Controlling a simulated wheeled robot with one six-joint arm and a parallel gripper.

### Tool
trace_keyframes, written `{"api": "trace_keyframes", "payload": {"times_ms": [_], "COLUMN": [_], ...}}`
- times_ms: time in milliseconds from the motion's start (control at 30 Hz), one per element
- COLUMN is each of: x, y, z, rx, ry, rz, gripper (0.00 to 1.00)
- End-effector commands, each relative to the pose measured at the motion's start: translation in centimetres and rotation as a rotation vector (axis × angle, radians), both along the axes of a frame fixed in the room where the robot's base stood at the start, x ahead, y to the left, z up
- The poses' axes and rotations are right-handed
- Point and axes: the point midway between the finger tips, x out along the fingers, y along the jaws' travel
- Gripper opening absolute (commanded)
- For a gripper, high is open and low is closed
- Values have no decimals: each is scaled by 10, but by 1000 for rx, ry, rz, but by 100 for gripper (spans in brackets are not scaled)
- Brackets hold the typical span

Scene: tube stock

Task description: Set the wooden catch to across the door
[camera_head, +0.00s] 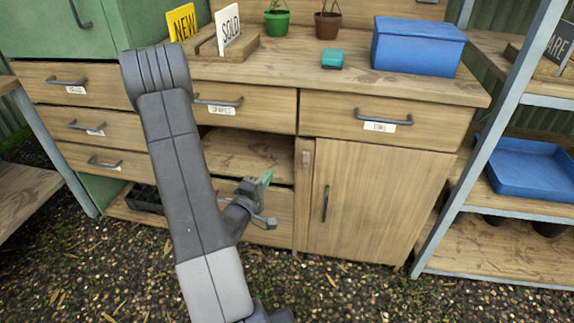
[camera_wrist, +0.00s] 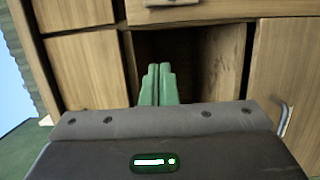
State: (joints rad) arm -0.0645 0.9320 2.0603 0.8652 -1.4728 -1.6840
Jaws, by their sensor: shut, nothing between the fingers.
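The wooden catch (camera_head: 306,160) is a small wooden piece on the upright post just left of the cabinet door. It appears to stand upright, beside the door edge and not over the door. The door (camera_head: 375,200) is shut, with a dark vertical handle (camera_head: 326,203); part of the door also shows at the right of the wrist view (camera_wrist: 285,55). My gripper (camera_head: 266,178) is left of the catch and apart from it, in front of the open compartment. Its green fingers (camera_wrist: 158,85) are together and empty. I cannot make out the catch in the wrist view.
Drawers with dark handles (camera_head: 67,82) line the left of the cabinet, and one drawer (camera_head: 380,122) is above the door. A blue box (camera_head: 417,48) and pots (camera_head: 328,25) stand on top. A metal-framed shelf (camera_head: 484,150) rises close to the right.

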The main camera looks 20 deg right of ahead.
Motion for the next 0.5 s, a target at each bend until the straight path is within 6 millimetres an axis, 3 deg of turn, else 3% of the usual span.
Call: {"api": "trace_keyframes", "payload": {"times_ms": [167, 500], "x": [13, 64], "y": [-15, -67], "z": [0, -1], "rx": [0, -1], "ry": [-4, -5], "rz": [-5, -4], "gripper": [0, 0]}}
